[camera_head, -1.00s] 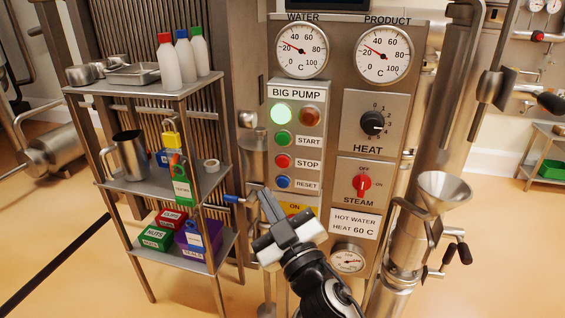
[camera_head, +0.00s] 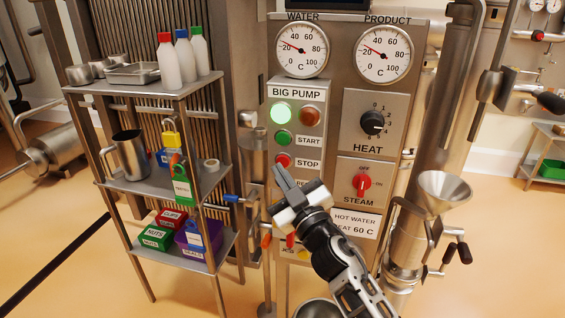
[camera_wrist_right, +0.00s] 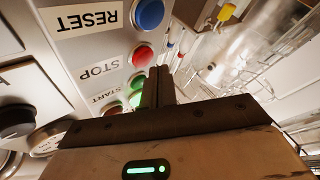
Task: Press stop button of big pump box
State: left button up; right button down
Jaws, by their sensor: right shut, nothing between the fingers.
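The big pump box (camera_head: 297,120) stands on the panel with a lit green lamp (camera_head: 281,113) and a dark orange lamp at the top. Below are the green start button (camera_head: 283,138) and the red stop button (camera_head: 283,160). My right gripper (camera_head: 279,172) is shut and empty, its tips just below the stop button in the head view. It hides the reset button there. In the right wrist view, the red stop button (camera_wrist_right: 142,56) is beside the shut fingers (camera_wrist_right: 158,85), and the blue reset button (camera_wrist_right: 149,13) is visible. Contact cannot be told. My left gripper is not in view.
The heat knob (camera_head: 373,123) and red steam knob (camera_head: 362,184) are right of the pump box. A shelf (camera_head: 150,92) with bottles, a jug and small boxes stands left. A steel funnel (camera_head: 444,190) is at right.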

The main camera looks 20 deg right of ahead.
jog(key=shift+w, duration=0.1)
dwell(1.8)
jog(key=shift+w+d, duration=0.25)
jog(key=shift+w+d, duration=0.25)
jog(key=shift+w, duration=0.1)
dwell(0.7)
jog(key=shift+s+a, duration=0.45)
jog(key=shift+s, duration=0.25)
jog(key=s+a, duration=0.1)
jog(key=s, duration=0.1)
jog(key=s+a, duration=0.2)
jog(key=shift+p, duration=0.3)
dwell(0.3)
jog(key=shift+d, duration=0.1)
dwell(0.5)
